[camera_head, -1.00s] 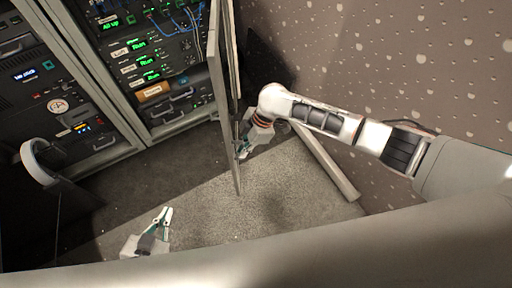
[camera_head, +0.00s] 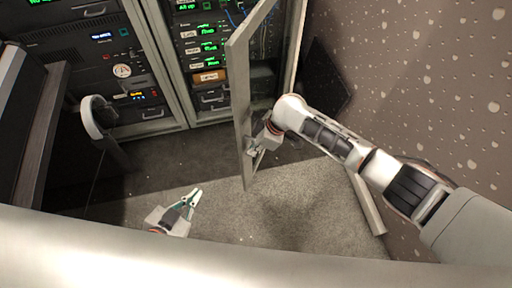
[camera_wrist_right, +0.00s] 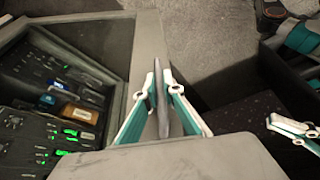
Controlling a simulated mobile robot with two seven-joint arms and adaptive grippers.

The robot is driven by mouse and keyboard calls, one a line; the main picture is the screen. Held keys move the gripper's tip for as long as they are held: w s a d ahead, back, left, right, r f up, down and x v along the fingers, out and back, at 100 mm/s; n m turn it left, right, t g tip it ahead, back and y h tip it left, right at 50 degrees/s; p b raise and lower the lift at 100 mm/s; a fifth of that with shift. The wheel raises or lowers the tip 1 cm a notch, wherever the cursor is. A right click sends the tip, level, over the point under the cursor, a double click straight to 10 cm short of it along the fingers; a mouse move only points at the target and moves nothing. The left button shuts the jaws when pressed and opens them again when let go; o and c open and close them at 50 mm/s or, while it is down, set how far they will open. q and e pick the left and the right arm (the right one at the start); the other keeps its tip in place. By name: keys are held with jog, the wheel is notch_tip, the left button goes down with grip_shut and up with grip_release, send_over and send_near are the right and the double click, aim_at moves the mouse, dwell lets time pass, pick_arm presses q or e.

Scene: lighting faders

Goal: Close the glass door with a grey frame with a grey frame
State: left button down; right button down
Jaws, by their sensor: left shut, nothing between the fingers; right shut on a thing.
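The glass door with a grey frame (camera_head: 242,110) stands ajar in front of the right-hand rack bay in the head view. Its free upright edge points out toward me. My right gripper (camera_head: 257,150) is at the lower part of this edge, on the door's right side. In the right wrist view the right gripper (camera_wrist_right: 162,92) is shut on a thin dark grey part beside the grey door frame (camera_wrist_right: 145,45); I cannot tell whether it is a handle. My left gripper (camera_head: 195,195) is shut and empty over the floor, away from the door.
Rack bays with lit equipment (camera_head: 205,45) stand behind the door. A curved pale handle (camera_head: 95,118) sticks out at the left. A speckled wall (camera_head: 420,90) closes the right side, with a pale bar (camera_head: 368,205) on the floor. Carpet (camera_head: 300,200) lies clear below the door.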

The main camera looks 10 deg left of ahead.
jog(key=c, duration=2.2)
grip_release()
jog(key=shift+o, duration=0.2)
jog(key=v, duration=1.2)
